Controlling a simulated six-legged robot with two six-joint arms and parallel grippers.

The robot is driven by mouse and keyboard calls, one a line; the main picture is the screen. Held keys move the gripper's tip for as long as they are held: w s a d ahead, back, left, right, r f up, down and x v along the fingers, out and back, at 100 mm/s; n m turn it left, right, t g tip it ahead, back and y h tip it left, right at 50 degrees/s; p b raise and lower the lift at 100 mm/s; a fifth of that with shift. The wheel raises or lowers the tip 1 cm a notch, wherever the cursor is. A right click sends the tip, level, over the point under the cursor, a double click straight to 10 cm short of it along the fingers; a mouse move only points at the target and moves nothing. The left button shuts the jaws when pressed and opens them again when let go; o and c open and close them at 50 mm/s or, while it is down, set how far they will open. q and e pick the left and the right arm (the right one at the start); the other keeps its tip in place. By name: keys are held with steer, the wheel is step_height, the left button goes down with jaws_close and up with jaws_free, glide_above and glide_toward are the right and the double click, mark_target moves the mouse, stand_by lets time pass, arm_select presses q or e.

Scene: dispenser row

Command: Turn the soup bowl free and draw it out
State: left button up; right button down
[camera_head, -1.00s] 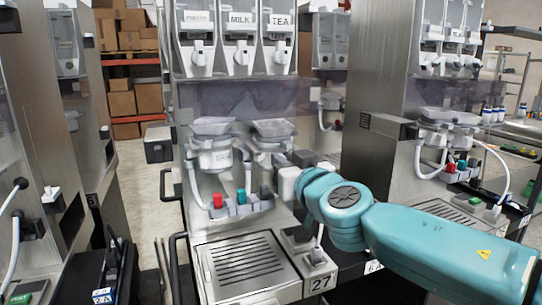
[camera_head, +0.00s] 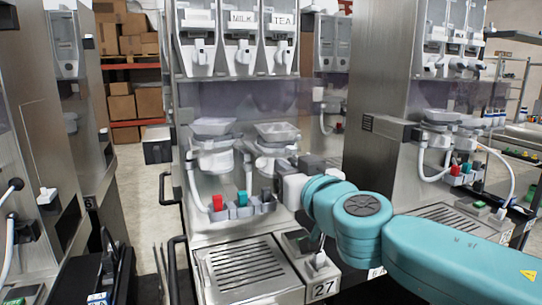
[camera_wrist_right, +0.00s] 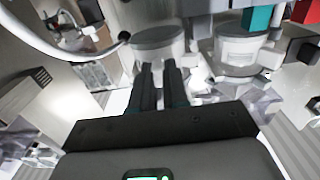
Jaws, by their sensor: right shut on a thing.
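The soup bowl (camera_head: 268,150) appears to be the right one of two pale round mixing bowls under the canisters of the middle dispenser; no label on it is readable. It also shows in the right wrist view (camera_wrist_right: 157,40), at the tips of my dark fingers. My right gripper (camera_head: 287,166) comes in from the right, beside the bowl's right side. In the right wrist view the gripper (camera_wrist_right: 158,68) is shut on the bowl's near part, with a narrow gap between its fingers. The exact grip point is partly hidden. My left gripper is out of view.
The second bowl (camera_head: 213,153) hangs close on the left, and shows in the right wrist view (camera_wrist_right: 238,50). Red, teal and dark valves (camera_head: 242,201) sit below. A drip tray (camera_head: 245,263) lies underneath. A neighbouring dispenser (camera_head: 372,85) stands close on the right.

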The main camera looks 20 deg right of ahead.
steer(key=shift+s, duration=0.2)
steer(key=shift+s+b, duration=0.4)
steer(key=shift+s, duration=1.9)
steer(key=s, duration=0.9)
steer(key=shift+d, duration=0.2)
